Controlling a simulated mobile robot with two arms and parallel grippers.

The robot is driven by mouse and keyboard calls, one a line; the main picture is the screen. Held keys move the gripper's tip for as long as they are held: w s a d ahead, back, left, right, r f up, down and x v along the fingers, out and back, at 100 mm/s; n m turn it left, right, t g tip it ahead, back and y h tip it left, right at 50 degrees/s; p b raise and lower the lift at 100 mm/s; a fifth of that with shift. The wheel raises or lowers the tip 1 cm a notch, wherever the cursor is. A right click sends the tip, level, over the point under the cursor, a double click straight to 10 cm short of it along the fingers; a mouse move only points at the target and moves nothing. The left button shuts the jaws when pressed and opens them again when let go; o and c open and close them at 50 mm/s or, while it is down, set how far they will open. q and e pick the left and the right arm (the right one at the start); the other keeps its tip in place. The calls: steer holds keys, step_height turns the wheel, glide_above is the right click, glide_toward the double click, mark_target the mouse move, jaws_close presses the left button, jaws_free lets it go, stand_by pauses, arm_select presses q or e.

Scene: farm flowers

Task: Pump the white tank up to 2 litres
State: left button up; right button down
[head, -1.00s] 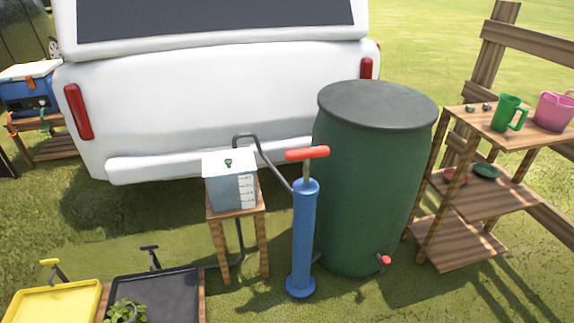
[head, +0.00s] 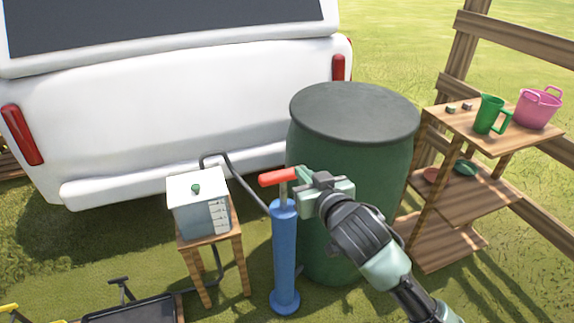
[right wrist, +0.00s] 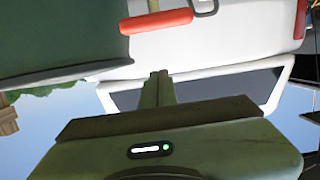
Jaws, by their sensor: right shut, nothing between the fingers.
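The white tank (head: 200,213) stands on a small wooden stool, with a white lid, a green knob and scale marks on its side; the level is too small to read. The blue pump (head: 285,255) stands upright beside it, with a red handle (head: 276,178) on top. My right gripper (head: 308,181) is at the handle's right end in the head view and covers part of it. In the right wrist view its fingertips (right wrist: 158,76) are together and empty, apart from the red handle (right wrist: 157,20). My left gripper is not in view.
A dark green barrel (head: 350,150) stands close behind the pump and my right arm. A grey hose (head: 240,178) arches between tank and pump. A white vehicle (head: 170,120) is behind. A wooden shelf (head: 510,140) at right holds a green jug and pink bucket.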

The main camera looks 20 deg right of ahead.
steer(key=shift+s, duration=0.1)
steer(key=b, duration=0.1)
glide_above(283, 176)
steer(key=s+d, duration=0.1)
steer(key=s, duration=0.1)
step_height(283, 176, down, 2)
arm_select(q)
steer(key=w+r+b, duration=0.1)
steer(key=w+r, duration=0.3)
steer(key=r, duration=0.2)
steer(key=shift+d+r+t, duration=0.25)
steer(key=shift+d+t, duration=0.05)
arm_select(e)
steer(key=shift+w+d+f, duration=0.1)
steer(key=shift+w+f, duration=0.1)
steer(key=shift+f, duration=0.55)
steer(key=shift+w+a+f, duration=0.1)
steer(key=shift+w+f, duration=0.05)
steer(key=shift+f, duration=0.65)
steer(key=shift+w+d+f, duration=0.1)
steer(key=shift+w+f, duration=0.1)
steer(key=shift+f, duration=0.55)
